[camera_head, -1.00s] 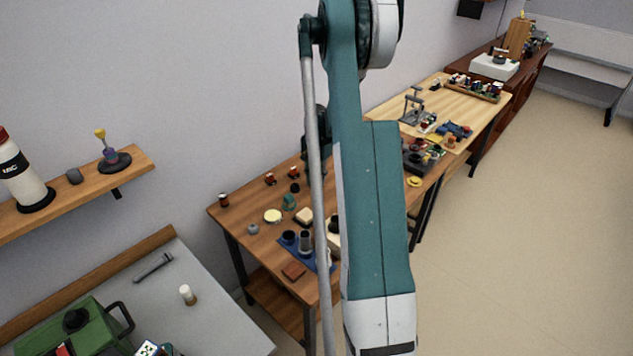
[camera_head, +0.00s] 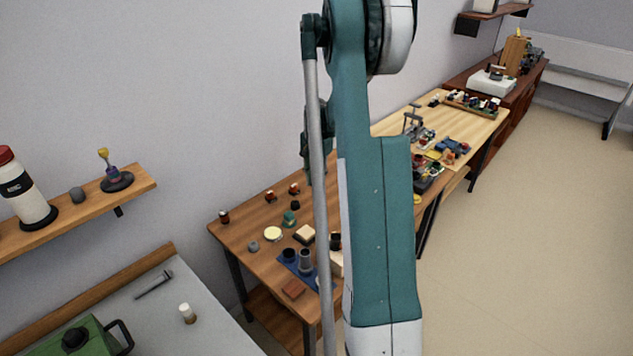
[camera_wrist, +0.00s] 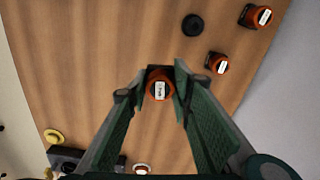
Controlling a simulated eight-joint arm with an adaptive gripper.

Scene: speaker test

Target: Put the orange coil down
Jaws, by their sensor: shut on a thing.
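An orange coil (camera_wrist: 160,88) with a dark body and a white label is between the fingertips of my gripper (camera_wrist: 159,82) in the wrist view. The gripper is shut on it, above the brown wooden table. I cannot tell whether the coil touches the tabletop. Two similar orange coils, one nearer (camera_wrist: 219,65) and one farther (camera_wrist: 260,16), stand to the upper right in the wrist view. In the head view, small orange-red pieces (camera_head: 270,197) stand near the back of the table (camera_head: 262,224). My arm hides part of this table there.
A round black piece (camera_wrist: 195,25) stands close beyond the held coil. A yellow piece (camera_wrist: 54,136) and a dark tray (camera_wrist: 72,158) are at lower left in the wrist view. Bare wood lies left of the coil. A blue mat (camera_head: 297,265) with dark cups is near the table's front.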

